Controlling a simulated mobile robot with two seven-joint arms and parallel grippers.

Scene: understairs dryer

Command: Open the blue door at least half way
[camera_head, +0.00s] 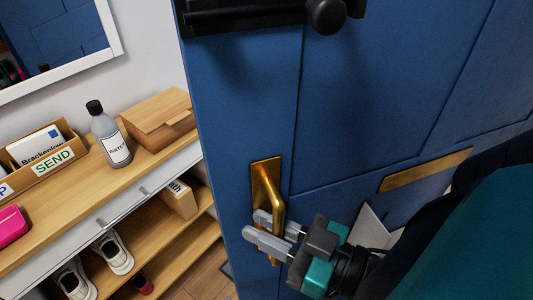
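The blue door (245,110) fills the middle and right of the head view. Its left edge stands clear of the shelf unit, with a strip of floor showing beside it. A brass handle (268,182) on a brass plate sits near that edge, its bar running downward. My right gripper (258,228) is at the lower part of the handle, one finger behind the bar and one in front. The fingers look closed on it, though the contact is partly hidden. My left gripper is not in view.
A wooden shelf unit (92,212) stands left of the door, with a bottle (110,140), a wooden box (160,120) and letter trays on top, and shoes below. A black fitting (255,15) and a brass letter plate (425,170) are on the door. A white-framed mirror (60,76) hangs at upper left.

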